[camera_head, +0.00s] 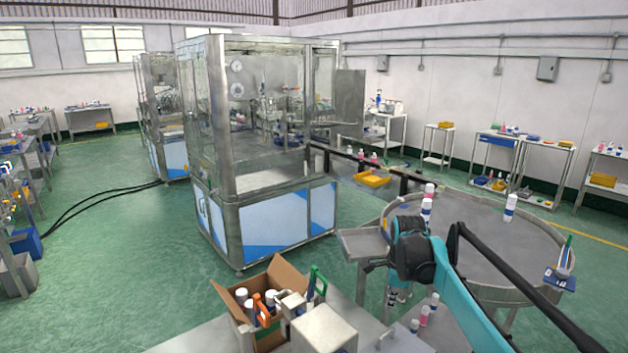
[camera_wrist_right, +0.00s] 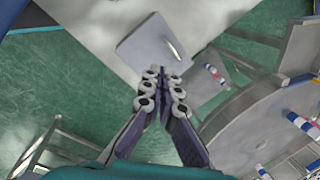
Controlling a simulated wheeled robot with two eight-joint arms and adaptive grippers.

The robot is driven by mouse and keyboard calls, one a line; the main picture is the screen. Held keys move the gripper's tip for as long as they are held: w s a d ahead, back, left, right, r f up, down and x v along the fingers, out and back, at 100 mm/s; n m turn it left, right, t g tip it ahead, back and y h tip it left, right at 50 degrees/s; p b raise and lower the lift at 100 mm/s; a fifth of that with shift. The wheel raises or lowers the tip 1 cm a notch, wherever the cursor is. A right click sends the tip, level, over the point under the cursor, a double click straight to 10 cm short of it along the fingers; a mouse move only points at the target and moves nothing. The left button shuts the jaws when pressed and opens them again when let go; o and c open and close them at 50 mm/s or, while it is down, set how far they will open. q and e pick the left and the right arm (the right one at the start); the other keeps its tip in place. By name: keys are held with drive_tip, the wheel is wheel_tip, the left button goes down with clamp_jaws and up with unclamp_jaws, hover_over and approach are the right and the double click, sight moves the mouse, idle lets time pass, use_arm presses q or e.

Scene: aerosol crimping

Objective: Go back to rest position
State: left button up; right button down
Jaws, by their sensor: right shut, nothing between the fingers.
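My right arm reaches in from the lower right in the head view. Its gripper (camera_head: 392,297) hangs below the dark wrist, near the left edge of the round steel table, and is partly hidden by the arm. In the right wrist view the gripper (camera_wrist_right: 161,73) shows clearly, with its dark fingers together and nothing between them. Below it in that view are a grey plate with a handle (camera_wrist_right: 150,50) and a pale surface. I cannot tell if the fingertips touch anything. My left gripper is not in view.
A round steel table (camera_head: 470,212) carries several cans, one standing alone (camera_head: 510,207). A glass-walled machine (camera_head: 262,215) stands at centre. A cardboard box (camera_head: 231,306) with cans and tools sits at the front, beside a grey box (camera_head: 325,332). Green floor is open at left.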

drive_tip(key=s+a+n+t+b, duration=0.2)
drive_tip(key=s+n, duration=0.9)
drive_tip(key=s, duration=0.6)
drive_tip(key=s+f+n+t+b, duration=0.1)
drive_tip(key=s+f+n, duration=0.3)
drive_tip(key=s, duration=0.3)
drive_tip(key=s+a+f+n+t, duration=0.1)
drive_tip(key=s+f+n, duration=0.4)
drive_tip(key=s, duration=0.1)
drive_tip(key=shift+s+f+t+b, duration=0.2)
drive_tip(key=shift+s+t+b, duration=0.15)
drive_tip(key=shift+s+t, duration=0.05)
